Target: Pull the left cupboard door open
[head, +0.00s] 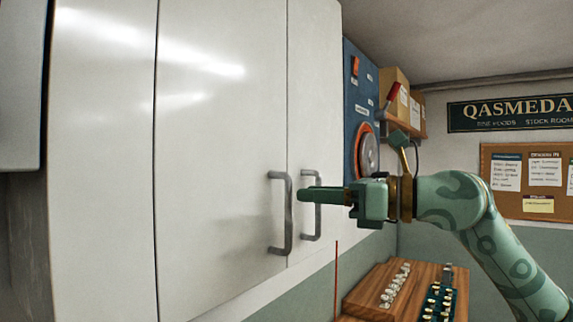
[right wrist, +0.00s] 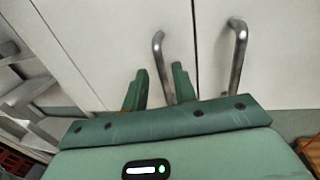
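The left cupboard door (head: 215,150) is white and looks shut, flush with the narrower right door (head: 313,100). Its grey bar handle (head: 288,215) stands upright near its right edge. The right door's handle (head: 318,222) is just beside it. My right gripper (head: 303,194) points left, its tips close to the left handle and in front of the right handle. In the right wrist view its two green fingers (right wrist: 160,88) are spread, and the left handle (right wrist: 158,60) appears between them. I cannot tell whether they touch it. My left gripper is not in view.
The right door's handle (right wrist: 238,55) is close to the right of the fingers in the wrist view. A wooden stand with several small jars (head: 372,285) is below my right arm. A blue board (head: 358,90) and boxes (head: 394,88) on a shelf are behind.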

